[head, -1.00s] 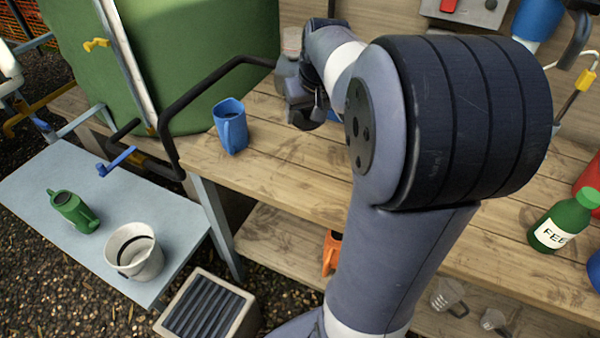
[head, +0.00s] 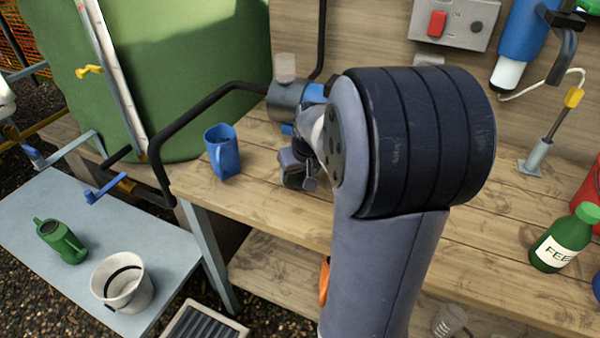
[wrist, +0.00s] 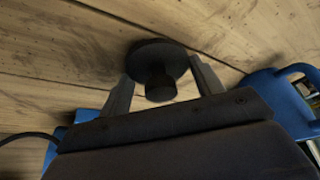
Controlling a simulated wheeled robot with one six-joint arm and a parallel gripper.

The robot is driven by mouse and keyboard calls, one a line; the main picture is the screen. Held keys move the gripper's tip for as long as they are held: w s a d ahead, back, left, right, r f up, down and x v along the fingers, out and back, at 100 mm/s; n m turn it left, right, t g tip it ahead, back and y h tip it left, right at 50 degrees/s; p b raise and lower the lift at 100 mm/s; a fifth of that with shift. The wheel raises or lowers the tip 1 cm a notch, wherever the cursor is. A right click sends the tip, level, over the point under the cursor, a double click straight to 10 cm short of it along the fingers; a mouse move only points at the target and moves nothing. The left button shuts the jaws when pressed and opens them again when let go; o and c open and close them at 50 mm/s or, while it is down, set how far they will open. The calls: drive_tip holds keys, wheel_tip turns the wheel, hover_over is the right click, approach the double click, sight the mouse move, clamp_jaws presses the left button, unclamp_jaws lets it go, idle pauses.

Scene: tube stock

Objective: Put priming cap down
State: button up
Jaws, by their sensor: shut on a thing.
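The priming cap (wrist: 160,55) is a dark, round disc with a short knob, in the wrist view. My gripper (wrist: 162,78) is shut on it, with one grey finger on each side. The cap is close over the wooden bench top (wrist: 60,40); I cannot tell whether it touches the wood. In the head view my gripper (head: 297,167) shows only in part beside my arm, low over the bench to the right of a blue jug, and the cap cannot be made out there.
The blue jug (head: 222,152) stands close left of my gripper, near the bench edge. A grey pump (head: 288,97) with a clear top stands behind. A black pipe (head: 185,118) runs left from it.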

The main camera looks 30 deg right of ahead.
drive_tip(key=shift+f, duration=0.2)
drive_tip(key=o, duration=1)
drive_tip(key=shift+r, duration=0.55)
drive_tip(key=p+v, duration=0.2)
drive_tip(key=v, duration=0.9)
drive_tip(key=shift+s+r, duration=0.15)
